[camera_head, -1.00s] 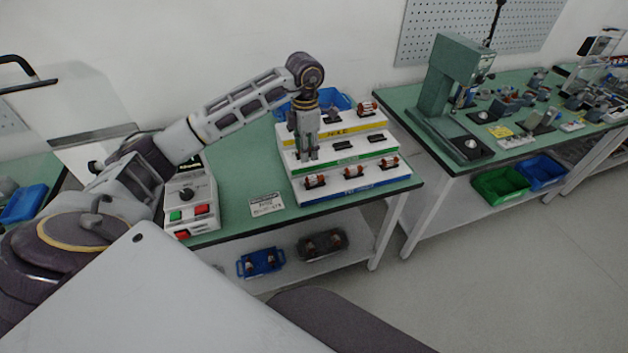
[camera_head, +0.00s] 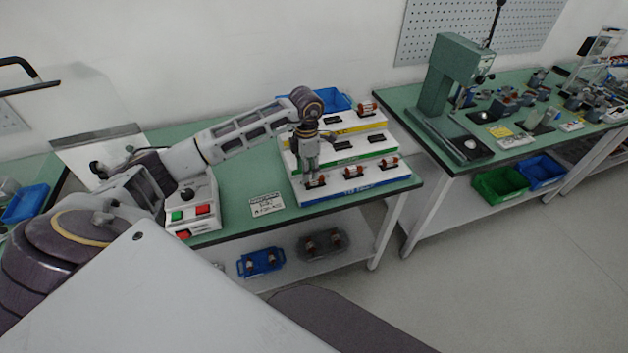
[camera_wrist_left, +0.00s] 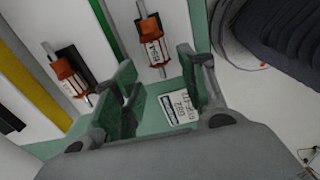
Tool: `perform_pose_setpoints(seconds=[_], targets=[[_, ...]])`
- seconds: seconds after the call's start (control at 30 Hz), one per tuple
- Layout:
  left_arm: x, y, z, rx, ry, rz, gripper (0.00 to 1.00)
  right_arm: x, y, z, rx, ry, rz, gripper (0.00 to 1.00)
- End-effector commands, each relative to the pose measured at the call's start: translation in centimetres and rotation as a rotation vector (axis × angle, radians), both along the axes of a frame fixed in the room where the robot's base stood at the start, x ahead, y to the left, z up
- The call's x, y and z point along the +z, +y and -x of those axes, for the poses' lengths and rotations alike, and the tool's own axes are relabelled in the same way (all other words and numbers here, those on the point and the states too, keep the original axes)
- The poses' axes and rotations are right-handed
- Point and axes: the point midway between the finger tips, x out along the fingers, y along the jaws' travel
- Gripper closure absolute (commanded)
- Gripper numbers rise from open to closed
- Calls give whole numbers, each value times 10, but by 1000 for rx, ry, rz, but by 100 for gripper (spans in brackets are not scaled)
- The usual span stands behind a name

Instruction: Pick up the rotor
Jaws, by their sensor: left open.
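A white stepped rack (camera_head: 370,182) on the green bench holds small orange-red rotors with metal shafts in dark holders. My left gripper (camera_head: 312,180) points down over the left end of the lowest step, and mostly hides the rotor there. In the left wrist view, my left gripper (camera_wrist_left: 160,98) is open. A lowest-step rotor (camera_wrist_left: 152,48) lies ahead of the gap between its fingers, with nothing gripped. Another rotor (camera_wrist_left: 68,70) lies left of the fingers. Two more rotors show on the lowest step, in the middle (camera_head: 352,171) and at the right (camera_head: 390,162). My right gripper is out of view.
A control box with red and green buttons (camera_head: 192,207) stands left of the rack. A label card (camera_head: 265,203) lies in front. A blue bin (camera_head: 328,98) is behind the rack. A green press (camera_head: 452,80) stands on the right bench.

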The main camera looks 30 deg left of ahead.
Motion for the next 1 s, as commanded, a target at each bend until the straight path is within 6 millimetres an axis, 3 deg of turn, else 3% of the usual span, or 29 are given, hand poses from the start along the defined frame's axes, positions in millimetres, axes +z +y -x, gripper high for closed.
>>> perform_pose_setpoints(seconds=[0.27, 0.7, 1.0], targets=[[-5, -1, -1, 1, 1, 1, 57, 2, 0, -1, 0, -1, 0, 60], [-47, -3, -5, 0, 1, -1, 57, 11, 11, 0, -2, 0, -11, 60], [-51, -3, -5, 0, 0, -1, 57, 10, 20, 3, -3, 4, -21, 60]])
